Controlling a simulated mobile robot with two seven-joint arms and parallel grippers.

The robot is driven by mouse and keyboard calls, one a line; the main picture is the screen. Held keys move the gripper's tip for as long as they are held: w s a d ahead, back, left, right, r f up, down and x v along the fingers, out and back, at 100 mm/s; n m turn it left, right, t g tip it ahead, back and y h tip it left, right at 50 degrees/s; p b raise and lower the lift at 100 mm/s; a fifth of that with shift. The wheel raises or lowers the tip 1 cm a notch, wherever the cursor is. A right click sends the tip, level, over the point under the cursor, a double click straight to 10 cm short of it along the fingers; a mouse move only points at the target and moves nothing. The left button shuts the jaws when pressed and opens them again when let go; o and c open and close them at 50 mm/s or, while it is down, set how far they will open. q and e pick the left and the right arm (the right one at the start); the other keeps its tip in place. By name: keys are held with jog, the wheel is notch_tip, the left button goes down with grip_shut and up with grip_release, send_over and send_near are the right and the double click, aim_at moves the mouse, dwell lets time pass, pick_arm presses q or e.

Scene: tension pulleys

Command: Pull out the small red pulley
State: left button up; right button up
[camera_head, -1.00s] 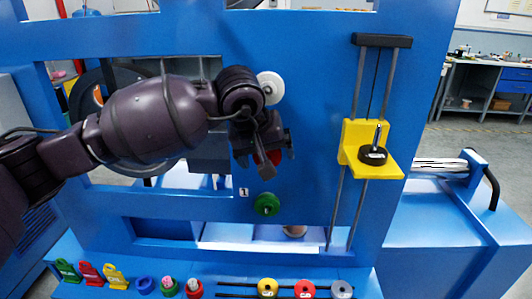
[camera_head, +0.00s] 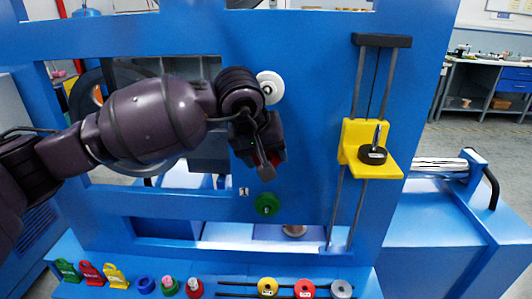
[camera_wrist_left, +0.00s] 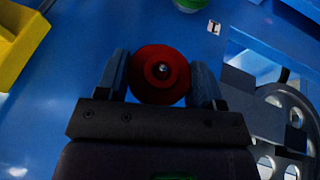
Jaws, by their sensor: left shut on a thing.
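The small red pulley (camera_wrist_left: 160,75) sits between the two fingers of my left gripper (camera_wrist_left: 160,82) in the left wrist view, with a finger against each side. In the head view my left gripper (camera_head: 268,165) is in front of the blue panel, and only a sliver of red (camera_head: 281,155) shows past it. Whether the pulley is still on its shaft is hidden. The green pulley (camera_head: 267,203) is just below the gripper and the white pulley (camera_head: 270,86) is just above it, both on the panel. My right gripper is not in view.
A yellow bracket (camera_head: 372,150) with a black weight rides on rods at the right. The panel between gripper and bracket is clear.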

pick_arm(q)
jog(key=shift+s, duration=0.4)
jog(key=shift+s, duration=0.9)
jog(key=shift+s+p, duration=0.3)
jog(key=shift+s, duration=0.05)
dwell(0.8)
jog(key=shift+s+a, duration=0.1)
jog(key=shift+s, duration=0.9)
jog(key=shift+s, duration=2)
